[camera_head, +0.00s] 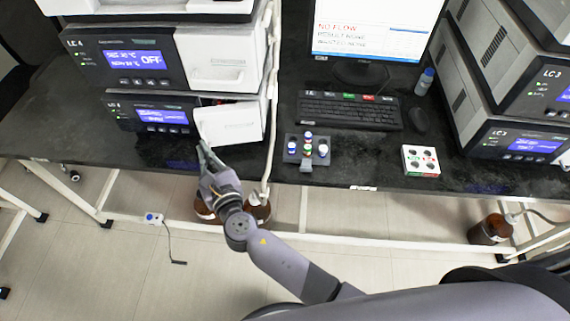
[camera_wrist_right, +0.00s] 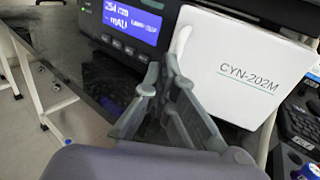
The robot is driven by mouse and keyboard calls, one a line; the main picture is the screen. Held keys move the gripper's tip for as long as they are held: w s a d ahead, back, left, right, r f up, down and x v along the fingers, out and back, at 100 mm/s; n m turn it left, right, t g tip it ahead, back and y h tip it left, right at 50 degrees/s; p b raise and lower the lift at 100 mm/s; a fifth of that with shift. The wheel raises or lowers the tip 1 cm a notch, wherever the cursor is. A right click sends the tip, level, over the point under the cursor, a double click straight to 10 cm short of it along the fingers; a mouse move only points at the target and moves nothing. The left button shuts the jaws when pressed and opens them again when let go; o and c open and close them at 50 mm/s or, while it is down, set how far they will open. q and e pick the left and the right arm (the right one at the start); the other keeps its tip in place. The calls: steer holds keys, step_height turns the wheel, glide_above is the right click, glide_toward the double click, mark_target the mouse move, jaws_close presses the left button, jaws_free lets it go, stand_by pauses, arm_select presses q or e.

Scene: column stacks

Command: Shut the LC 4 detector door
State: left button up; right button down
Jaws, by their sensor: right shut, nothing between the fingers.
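The LC 4 detector is the bottom unit (camera_head: 122,112) of the left stack, with a lit blue display. Its white door (camera_head: 232,123) stands ajar, tilted out from the front, with a dark gap above its top edge. In the right wrist view the door (camera_wrist_right: 245,70) bears the text CYN-202M, and the detector display (camera_wrist_right: 132,22) is to its left. My right gripper (camera_head: 205,150) is shut and empty, at the door's lower left edge. Its fingers (camera_wrist_right: 158,75) overlap the door's left edge there; I cannot tell whether they touch. My left gripper is out of view.
A cable hangs along the stack's right side. A keyboard (camera_head: 348,110), a vial rack (camera_head: 307,148) and a white box (camera_head: 421,161) lie right on the black bench. Brown bottles (camera_head: 257,211) stand below the bench edge. The LC 3 stack (camera_head: 515,139) is far right.

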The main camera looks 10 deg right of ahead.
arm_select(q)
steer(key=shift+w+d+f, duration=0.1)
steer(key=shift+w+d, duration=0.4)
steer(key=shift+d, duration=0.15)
arm_select(e)
steer(key=x, duration=0.4)
steer(key=shift+w, duration=0.15)
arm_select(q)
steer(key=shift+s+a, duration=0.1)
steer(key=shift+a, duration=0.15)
arm_select(e)
steer(key=shift+r, duration=0.1)
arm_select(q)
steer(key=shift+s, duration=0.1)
